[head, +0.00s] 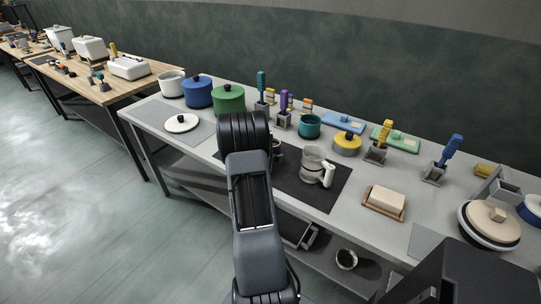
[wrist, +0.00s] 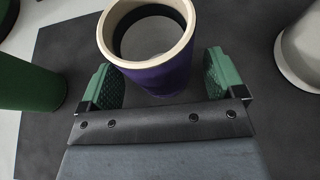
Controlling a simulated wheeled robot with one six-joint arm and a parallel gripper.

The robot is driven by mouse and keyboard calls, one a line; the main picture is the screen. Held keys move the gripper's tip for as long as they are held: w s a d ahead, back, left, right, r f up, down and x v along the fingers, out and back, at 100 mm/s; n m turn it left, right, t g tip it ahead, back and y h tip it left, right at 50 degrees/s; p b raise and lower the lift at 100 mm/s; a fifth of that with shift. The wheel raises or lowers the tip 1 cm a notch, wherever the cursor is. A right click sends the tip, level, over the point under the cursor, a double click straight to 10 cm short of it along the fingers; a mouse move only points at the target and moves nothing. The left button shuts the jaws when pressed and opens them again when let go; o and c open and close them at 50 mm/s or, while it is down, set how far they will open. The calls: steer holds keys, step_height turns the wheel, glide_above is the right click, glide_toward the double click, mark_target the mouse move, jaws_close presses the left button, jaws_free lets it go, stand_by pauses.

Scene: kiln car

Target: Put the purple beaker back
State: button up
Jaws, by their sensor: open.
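The purple beaker (wrist: 160,74) stands upright in the wrist view, with a pale cream rim and an open top. My gripper (wrist: 163,80) is open, with one green finger pad on each side of the beaker's near part. A gap shows between each pad and the wall, so the beaker is not gripped. It stands on a dark mat (wrist: 60,45). In the head view my arm hides the gripper and most of the spot where the beaker stands.
A dark green cylinder (wrist: 25,85) is close on the left in the wrist view. A pale grey jug (head: 314,165) stands to the right on the dark mat. Pots, tool holders and a butter dish (head: 384,200) occupy the bench (head: 350,222).

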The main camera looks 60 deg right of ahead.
steer(key=shift+a, duration=0.1)
steer(key=shift+p+v, duration=0.75)
steer(key=shift+v, duration=3.1)
steer(key=shift+r, duration=0.1)
steer(key=v, duration=1.4)
